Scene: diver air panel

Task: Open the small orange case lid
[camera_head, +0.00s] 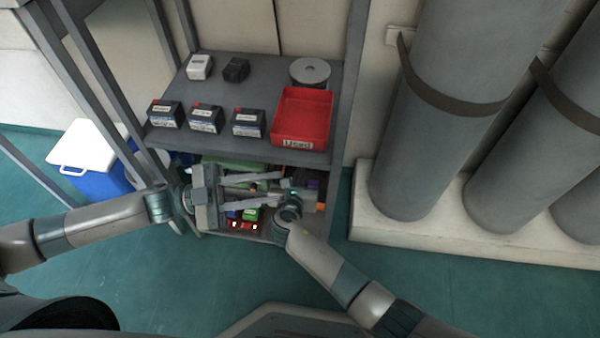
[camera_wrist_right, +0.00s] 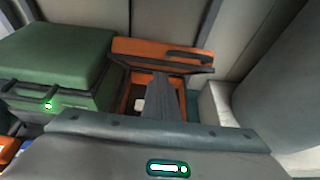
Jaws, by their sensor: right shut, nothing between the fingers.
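The small orange case stands on the lower shelf. In the right wrist view its orange lid (camera_wrist_right: 150,48) is raised and tilted back, and part of the open orange body (camera_wrist_right: 125,102) shows below it with something pale inside. In the head view only a bit of orange (camera_head: 320,197) shows behind my right arm. My right gripper (camera_wrist_right: 161,78) is shut and empty, with its fingers in front of the case, their tips at the lid's lower edge; I cannot tell whether they touch. My left gripper (camera_head: 280,185) is open and empty, its fingers spread across the lower shelf front.
A green case (camera_wrist_right: 58,58) stands just left of the orange case. The upper shelf (camera_head: 265,95) above holds several small black boxes and a red bin (camera_head: 302,117). Grey cylinders (camera_head: 450,100) stand to the right. A blue cooler (camera_head: 92,160) is at the left.

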